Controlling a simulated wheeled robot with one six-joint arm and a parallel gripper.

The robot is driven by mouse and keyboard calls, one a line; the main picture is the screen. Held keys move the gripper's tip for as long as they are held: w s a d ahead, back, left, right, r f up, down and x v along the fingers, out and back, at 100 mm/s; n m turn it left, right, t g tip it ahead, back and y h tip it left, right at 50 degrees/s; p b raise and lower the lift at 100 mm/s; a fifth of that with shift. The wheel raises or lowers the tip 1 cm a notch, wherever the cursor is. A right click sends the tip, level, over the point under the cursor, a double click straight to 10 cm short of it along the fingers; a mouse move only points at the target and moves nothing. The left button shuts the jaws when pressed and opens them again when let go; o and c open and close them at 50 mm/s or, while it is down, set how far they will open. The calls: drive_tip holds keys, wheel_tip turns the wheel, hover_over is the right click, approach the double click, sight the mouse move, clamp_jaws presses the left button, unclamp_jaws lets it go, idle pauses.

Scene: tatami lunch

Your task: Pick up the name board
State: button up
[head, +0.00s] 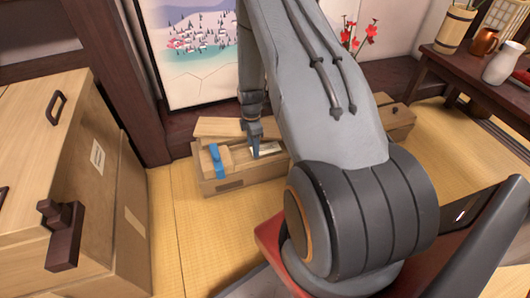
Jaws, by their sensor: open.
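A pale, flat piece (268,149), which may be the name board, lies in the open wooden box (240,183) on the floor mat. No writing on it can be made out. My gripper (256,154) points down at the box, with its fingertips at the left end of the pale piece. It is open, and I cannot tell whether it touches the piece. My arm hides the right part of the box.
A blue item (217,160) sits at the box's left end. A painted panel (200,50) is behind. A dark table (455,70) with a red jug (484,41) and a white jug (502,63) is at right.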

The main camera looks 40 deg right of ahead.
wheel_tip(320, 180, down, 2)
drive_tip(key=shift+f+b, duration=0.2)
drive_tip(key=shift+b, duration=0.15)
drive_tip(key=c, duration=0.7)
